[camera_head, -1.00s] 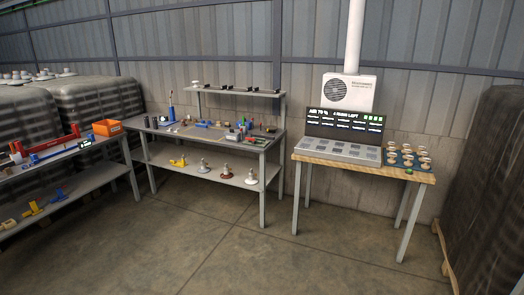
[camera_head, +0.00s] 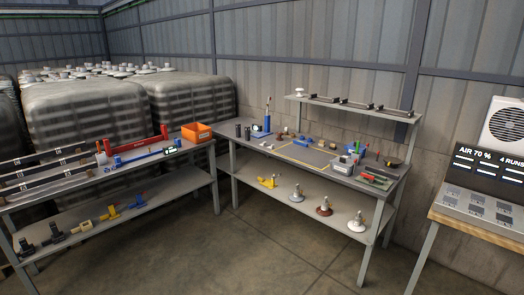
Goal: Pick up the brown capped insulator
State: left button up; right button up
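A brown insulator with a grey metal cap (camera_head: 324,208) stands upright on the lower shelf of the middle workbench (camera_head: 255,195). It is between a pale capped insulator (camera_head: 297,193) on its left and a white capped insulator (camera_head: 357,223) on its right. It is small in the view, so fine detail cannot be made out. Neither of my grippers is in view.
A yellow tool (camera_head: 268,181) lies on the same shelf. The left bench holds an orange bin (camera_head: 197,132) and a red tool (camera_head: 135,144). A wood-topped table (camera_head: 470,220) with a display panel stands at right. The concrete floor in front is clear.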

aim_at(323, 211)
jog(key=i+j, duration=0.1)
jog(key=i, duration=1.9)
jog(key=i+j+z, duration=0.1)
jog(key=i+z, duration=0.3)
jog(key=i, duration=0.2)
jog(key=i+j+z, duration=0.4)
jog(key=i, duration=0.2)
jog(key=i+j+z, duration=0.85)
jog(key=i+j, duration=0.1)
jog(key=j, duration=0.1)
